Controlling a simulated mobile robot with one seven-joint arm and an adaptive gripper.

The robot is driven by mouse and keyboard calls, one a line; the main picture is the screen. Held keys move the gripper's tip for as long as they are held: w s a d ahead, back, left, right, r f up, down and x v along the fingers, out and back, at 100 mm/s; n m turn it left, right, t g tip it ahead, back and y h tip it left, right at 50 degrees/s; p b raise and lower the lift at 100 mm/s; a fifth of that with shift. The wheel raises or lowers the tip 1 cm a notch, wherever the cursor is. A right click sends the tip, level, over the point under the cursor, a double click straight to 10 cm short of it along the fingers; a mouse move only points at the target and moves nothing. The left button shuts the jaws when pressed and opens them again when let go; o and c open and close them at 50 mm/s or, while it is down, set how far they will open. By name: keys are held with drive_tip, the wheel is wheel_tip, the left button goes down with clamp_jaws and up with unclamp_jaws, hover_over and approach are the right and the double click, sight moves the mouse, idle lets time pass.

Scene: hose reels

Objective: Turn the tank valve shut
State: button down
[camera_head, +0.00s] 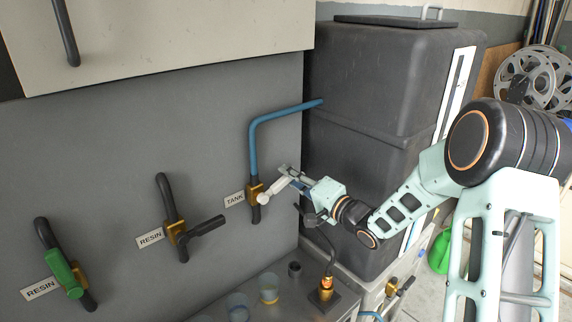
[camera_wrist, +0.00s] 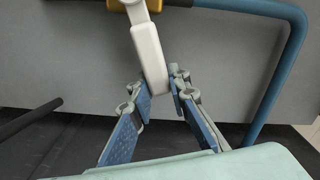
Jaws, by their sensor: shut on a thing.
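The tank valve is a brass body (camera_head: 254,191) on the grey wall panel, beside the label "TANK" (camera_head: 234,199). A blue pipe (camera_head: 253,150) rises from it and bends right to the dark tank. Its white handle (camera_head: 265,198) sticks out to the right, toward my gripper (camera_head: 287,178). In the wrist view the white handle (camera_wrist: 147,50) runs from the brass body (camera_wrist: 117,5) down between the blue-padded fingers of my gripper (camera_wrist: 160,88). My gripper is shut on the handle's free end. The fingers hide part of the handle in the head view.
Two "RESIN" valves are to the left, one with a black handle (camera_head: 205,226) and one with a green handle (camera_head: 62,273). Cups (camera_head: 269,288) stand on the bench below. The large dark tank (camera_head: 375,80) is close behind my wrist. A cabinet (camera_head: 170,40) hangs above.

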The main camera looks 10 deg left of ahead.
drive_tip(key=shift+w+d+f+m, duration=0.1)
drive_tip(key=shift+f+m, duration=0.25)
drive_tip(key=shift+m, duration=0.1)
drive_tip(key=shift+w+d+f+m, duration=0.1)
drive_tip(key=shift+f+m, duration=0.2)
drive_tip(key=shift+m, duration=0.15)
drive_tip(key=shift+f+m+p, duration=0.65)
drive_tip(key=shift+f+m, duration=0.35)
drive_tip(key=shift+m, duration=0.2)
drive_tip(key=c, duration=1.8)
unclamp_jaws()
drive_tip(key=v, duration=1.2)
